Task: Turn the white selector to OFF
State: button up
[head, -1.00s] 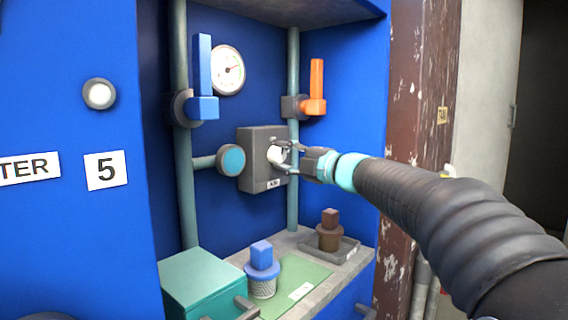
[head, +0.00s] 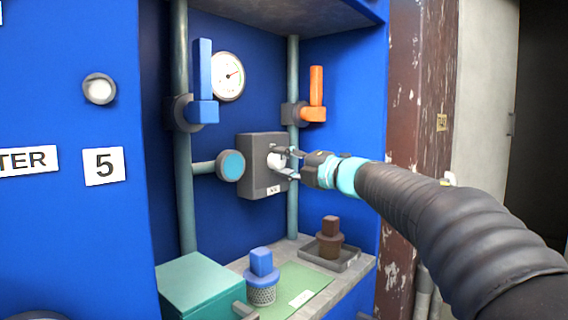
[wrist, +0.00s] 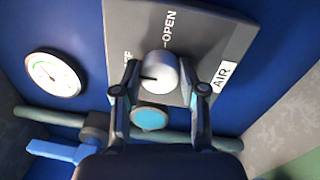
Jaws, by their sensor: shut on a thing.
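The white selector (head: 273,161) is a round knob on the front of a grey box (head: 254,181) fixed to the pipework in the blue cabinet. My gripper (head: 285,163) is shut on it, with one finger on each side. In the wrist view the white selector (wrist: 160,68) sits between the two fingers of my gripper (wrist: 159,72). Its dark mark points left, a little below a label ending in F that the left finger partly hides. The word OPEN (wrist: 170,29) stands above the knob, and an AIR label (wrist: 224,77) is to the right.
A blue lever (head: 204,80) and an orange lever (head: 316,85) stand upright above, near a round gauge (head: 228,75). Below, a shelf holds a teal box (head: 200,285), a blue-topped piece (head: 262,275) and a brown piece (head: 330,240) in a tray.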

jog(key=o, duration=1.1)
jog(key=shift+o, duration=0.2)
jog(key=v, duration=1.2)
jog(key=shift+w, duration=0.1)
